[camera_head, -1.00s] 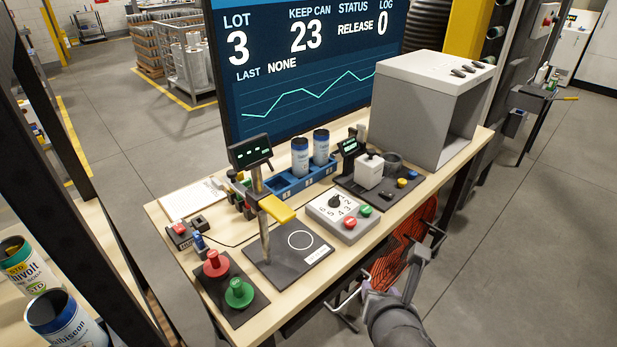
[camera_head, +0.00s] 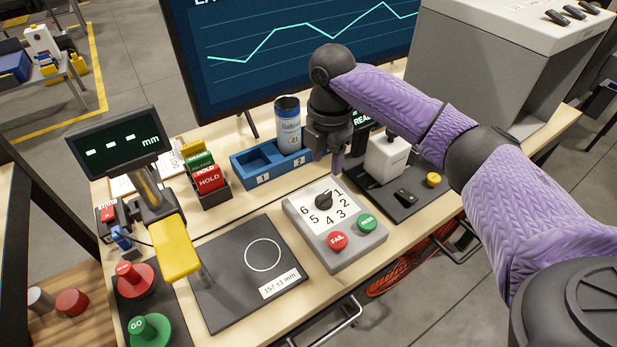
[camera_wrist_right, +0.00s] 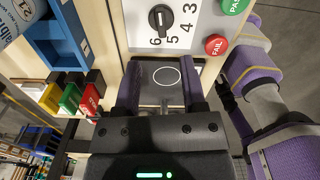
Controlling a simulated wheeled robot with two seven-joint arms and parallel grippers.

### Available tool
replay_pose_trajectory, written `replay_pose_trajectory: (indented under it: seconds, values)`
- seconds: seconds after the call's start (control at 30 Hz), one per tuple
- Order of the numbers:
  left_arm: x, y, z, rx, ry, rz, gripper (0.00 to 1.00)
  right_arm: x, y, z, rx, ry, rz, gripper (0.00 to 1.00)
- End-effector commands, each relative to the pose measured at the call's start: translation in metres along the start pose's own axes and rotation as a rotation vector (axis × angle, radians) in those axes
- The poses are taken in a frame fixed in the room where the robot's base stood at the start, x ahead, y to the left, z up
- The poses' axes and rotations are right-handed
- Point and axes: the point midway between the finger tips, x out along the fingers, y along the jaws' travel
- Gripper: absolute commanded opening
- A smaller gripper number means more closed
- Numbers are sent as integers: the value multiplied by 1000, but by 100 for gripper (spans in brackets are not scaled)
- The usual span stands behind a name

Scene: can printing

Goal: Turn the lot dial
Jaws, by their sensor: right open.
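The lot dial (camera_head: 324,200) is a black knob on a white plate with printed numbers, on a grey box (camera_head: 347,258) with a red FAIL button (camera_head: 338,240) and a green PASS button (camera_head: 367,222). The knob's setting is hard to read. My right gripper (camera_head: 329,160) points down just behind and above the knob, apart from it. In the right wrist view, its purple fingers (camera_wrist_right: 161,85) are spread and empty, with the dial (camera_wrist_right: 160,18) at the top edge beyond the tips. My left gripper does not show.
A blue rack (camera_head: 262,165) holding a can (camera_head: 288,124) stands left of the gripper. A white device (camera_head: 386,158) on a dark plate stands close to its right. A black measuring pad (camera_head: 222,282) and a post with a display (camera_head: 116,144) are at front left. The monitor rises behind.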

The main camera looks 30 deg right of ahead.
Motion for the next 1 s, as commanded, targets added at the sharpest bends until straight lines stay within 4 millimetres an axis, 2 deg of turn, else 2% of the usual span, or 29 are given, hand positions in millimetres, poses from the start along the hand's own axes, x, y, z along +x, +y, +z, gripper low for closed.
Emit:
replay_pose_trajectory:
  seconds: [0.2, 0.33, 0.47, 0.7, 0.77, 0.97, 1.0]
  values:
    - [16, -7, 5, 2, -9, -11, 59, 56, 0, -1, -5, 0, -4, 53]
    - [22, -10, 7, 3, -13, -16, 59, 80, 0, -1, -5, -1, -1, 53]
    - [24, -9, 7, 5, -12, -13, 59, 90, 0, -1, -6, -2, 2, 53]
    - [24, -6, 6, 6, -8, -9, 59, 91, 0, -1, -7, -2, 3, 53]
    - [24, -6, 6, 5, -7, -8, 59, 90, 0, -1, -7, -2, 3, 42]
    - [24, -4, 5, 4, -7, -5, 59, 90, 0, -1, -7, -2, 3, 0]
    - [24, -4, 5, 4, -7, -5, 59, 90, 0, -1, -7, -2, 3, 0]
